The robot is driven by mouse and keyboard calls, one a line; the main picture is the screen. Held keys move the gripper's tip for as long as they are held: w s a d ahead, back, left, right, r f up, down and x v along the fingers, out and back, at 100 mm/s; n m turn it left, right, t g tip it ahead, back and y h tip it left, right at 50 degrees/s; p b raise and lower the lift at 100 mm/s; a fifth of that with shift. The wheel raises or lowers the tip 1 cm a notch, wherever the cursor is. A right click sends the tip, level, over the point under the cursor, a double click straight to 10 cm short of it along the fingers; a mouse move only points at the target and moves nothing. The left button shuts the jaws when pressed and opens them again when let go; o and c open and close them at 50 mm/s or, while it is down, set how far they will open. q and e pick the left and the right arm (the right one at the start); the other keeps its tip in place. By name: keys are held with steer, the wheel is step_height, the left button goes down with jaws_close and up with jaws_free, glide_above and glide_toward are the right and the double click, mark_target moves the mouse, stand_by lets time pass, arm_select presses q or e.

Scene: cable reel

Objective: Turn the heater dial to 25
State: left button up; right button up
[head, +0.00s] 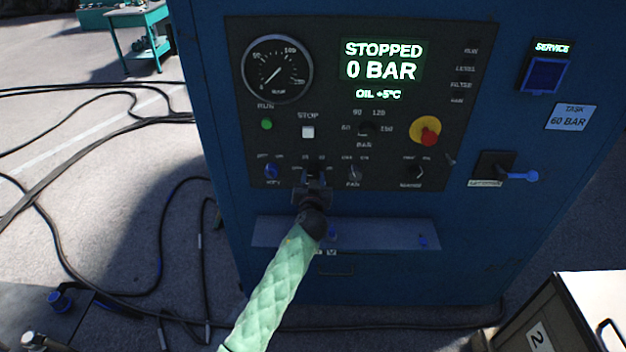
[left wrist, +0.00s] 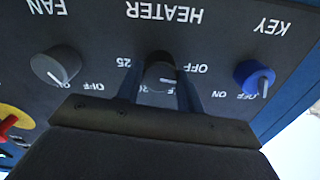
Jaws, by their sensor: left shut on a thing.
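In the head view my left gripper (head: 315,180) reaches the panel's bottom row and hides most of the dial. My right gripper is not in view.
The fan knob (left wrist: 56,66) and the blue key switch (left wrist: 254,78) flank the dial closely. The display (head: 382,68) reads STOPPED, 0 BAR, OIL +5°C. A red and yellow stop button (head: 429,131) sits up right. A ledge (head: 390,236) juts below the panel. Cables (head: 62,252) lie on the floor.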

arm_select(q)
steer(key=shift+m, duration=0.9)
steer(key=shift+m+b, duration=0.35)
steer(key=shift+m, duration=0.55)
steer(key=m, duration=0.2)
steer(key=shift+m, duration=0.4)
steer(key=m, duration=0.3)
steer(key=shift+m, duration=0.5)
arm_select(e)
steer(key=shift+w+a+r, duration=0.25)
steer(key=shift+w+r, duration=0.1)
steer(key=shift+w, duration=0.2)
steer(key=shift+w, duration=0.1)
arm_select(q)
steer(key=o, duration=0.9)
steer(key=shift+o, duration=0.5)
